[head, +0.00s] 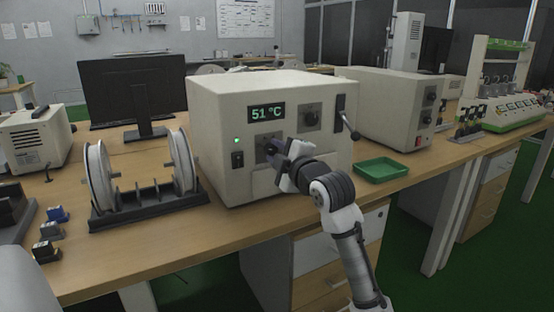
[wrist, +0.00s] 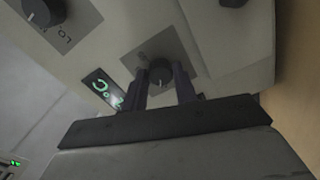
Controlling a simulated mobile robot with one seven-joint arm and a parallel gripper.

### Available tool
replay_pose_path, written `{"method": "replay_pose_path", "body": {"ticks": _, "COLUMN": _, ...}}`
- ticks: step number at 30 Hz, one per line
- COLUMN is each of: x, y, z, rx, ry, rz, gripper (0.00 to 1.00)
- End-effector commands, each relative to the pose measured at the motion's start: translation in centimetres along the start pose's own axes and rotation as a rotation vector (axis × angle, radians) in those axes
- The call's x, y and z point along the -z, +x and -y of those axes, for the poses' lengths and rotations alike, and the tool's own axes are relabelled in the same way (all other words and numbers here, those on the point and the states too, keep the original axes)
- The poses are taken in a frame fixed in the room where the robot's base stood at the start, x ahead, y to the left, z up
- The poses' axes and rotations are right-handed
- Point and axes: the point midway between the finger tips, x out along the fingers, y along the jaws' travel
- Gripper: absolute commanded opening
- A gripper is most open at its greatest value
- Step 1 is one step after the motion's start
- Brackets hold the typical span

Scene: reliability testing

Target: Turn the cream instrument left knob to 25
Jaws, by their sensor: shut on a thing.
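The cream instrument (head: 262,175) stands on the bench with a lit display (head: 266,111) reading 51 °C. Its left knob, low on the front panel, is mostly hidden by my gripper (head: 272,148) in the head view. The wrist view shows a dark round knob (wrist: 160,72) with a light pointer mark between my gripper's two fingers (wrist: 160,85), which are shut on it. The right knob (head: 311,117) is free, higher on the panel. Part of the display (wrist: 102,90) also shows in the wrist view, too oblique to read.
A dark switch (head: 238,159) and green light are left of my gripper. A lever (head: 347,122) sticks out at the front right edge. A green tray (head: 381,169) lies to the right, a reel stand (head: 145,207) to the left. Another cream box (head: 388,112) stands behind right.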

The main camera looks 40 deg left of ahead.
Motion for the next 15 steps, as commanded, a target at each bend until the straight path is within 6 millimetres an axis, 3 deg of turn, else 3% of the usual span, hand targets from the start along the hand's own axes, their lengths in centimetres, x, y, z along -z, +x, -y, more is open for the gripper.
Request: {"method": "replay_pose_path", "body": {"ticks": 15, "x": 0.06, "y": 0.02, "z": 0.05, "rx": 0.002, "ry": -0.129, "rz": -0.001, "gripper": 0.06}}
